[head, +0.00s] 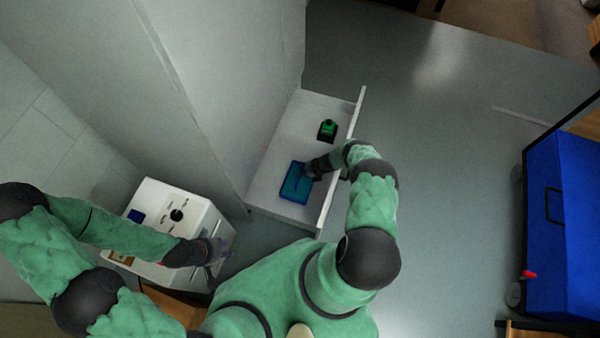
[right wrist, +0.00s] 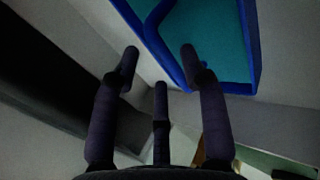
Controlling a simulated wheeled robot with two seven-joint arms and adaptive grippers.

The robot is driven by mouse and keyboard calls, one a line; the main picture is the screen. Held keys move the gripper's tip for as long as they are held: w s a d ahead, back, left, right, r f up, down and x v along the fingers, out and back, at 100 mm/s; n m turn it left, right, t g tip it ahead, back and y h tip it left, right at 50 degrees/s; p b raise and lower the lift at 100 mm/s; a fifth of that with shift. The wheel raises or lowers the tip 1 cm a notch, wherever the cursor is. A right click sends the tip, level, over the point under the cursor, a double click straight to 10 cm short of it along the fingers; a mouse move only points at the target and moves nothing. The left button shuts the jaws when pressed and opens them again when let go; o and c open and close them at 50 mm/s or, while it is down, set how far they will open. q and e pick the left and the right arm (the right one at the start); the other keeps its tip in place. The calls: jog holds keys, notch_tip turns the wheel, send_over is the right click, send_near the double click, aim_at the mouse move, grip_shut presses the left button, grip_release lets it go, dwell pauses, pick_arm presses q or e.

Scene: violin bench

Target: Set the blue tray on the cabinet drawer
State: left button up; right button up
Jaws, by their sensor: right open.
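The blue tray (head: 295,183) lies in the open cabinet drawer (head: 272,163), near its lower end in the head view. It has a blue rim and a teal inside, and also shows at the top of the right wrist view (right wrist: 205,40). My right gripper (head: 308,170) is at the tray's right side in the head view. In the right wrist view its fingers (right wrist: 160,60) are spread open, with the tray's rim just beyond the tips. Whether they touch the tray cannot be told. My left gripper (head: 220,252) is beside the white box-shaped unit; its fingers are too small to read.
A small green and black object (head: 327,130) stands in the drawer beyond the tray. The white cabinet (head: 215,75) rises left of the drawer. The white unit (head: 165,205) stands at lower left. A large blue case (head: 565,215) is at far right. The floor between is clear.

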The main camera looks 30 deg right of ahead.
jog(key=p+v, duration=0.3)
jog(key=v, duration=0.5)
jog(key=s+a+r+m+g, duration=0.2)
jog(key=s+a+r+m, duration=0.8)
jog(key=a+r+m, duration=0.3)
jog(key=s+a+r+m+g, duration=0.2)
jog(key=s+a+r+m, duration=0.7)
jog(key=a+r+m, duration=0.5)
jog(key=shift+s+r+m+g, duration=0.35)
jog(key=shift+s+m+g, duration=0.05)
jog(key=shift+m, duration=0.4)
